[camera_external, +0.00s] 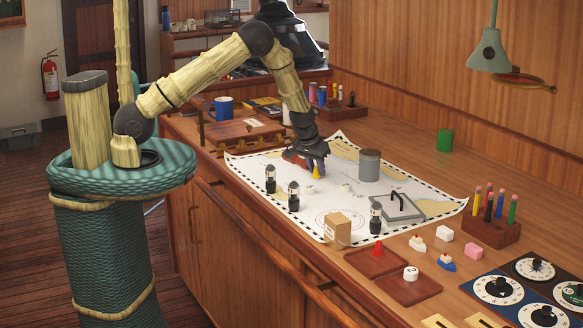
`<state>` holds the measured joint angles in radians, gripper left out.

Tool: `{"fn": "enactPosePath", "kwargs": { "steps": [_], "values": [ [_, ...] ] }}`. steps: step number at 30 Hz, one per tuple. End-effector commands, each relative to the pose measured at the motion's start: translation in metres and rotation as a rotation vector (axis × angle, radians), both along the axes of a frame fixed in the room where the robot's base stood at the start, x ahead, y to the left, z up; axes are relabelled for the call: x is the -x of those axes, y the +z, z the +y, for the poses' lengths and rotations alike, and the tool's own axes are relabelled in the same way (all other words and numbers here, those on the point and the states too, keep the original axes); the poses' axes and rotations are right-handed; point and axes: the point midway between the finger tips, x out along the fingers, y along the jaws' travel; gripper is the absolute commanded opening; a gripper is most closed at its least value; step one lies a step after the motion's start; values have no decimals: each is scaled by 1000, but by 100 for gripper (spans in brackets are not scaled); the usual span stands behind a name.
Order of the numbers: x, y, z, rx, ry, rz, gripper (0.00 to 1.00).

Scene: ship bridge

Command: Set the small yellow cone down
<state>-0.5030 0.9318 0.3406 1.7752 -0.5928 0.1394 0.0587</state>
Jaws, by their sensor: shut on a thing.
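The small yellow cone (316,172) is at the tip of my gripper (312,168), over the far left part of the white chart (330,211). My gripper points down and is shut on the cone. The cone's upper part is partly hidden by the fingers. I cannot tell from this view whether the cone's base touches the chart.
A grey canister (369,166) stands right of my gripper. A red cone (378,249) sits on a brown tray.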

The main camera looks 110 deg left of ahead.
Motion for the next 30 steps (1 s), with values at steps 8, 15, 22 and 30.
{"fn": "enactPosePath", "kwargs": {
  "steps": [8,15,22,30],
  "values": [
    [0,-1,0,0,0,0,47],
    [0,3,0,0,0,0,47],
    [2,23,-9,-2,-2,-1,47],
    [9,69,-26,-2,-3,-3,47]
  ]
}}
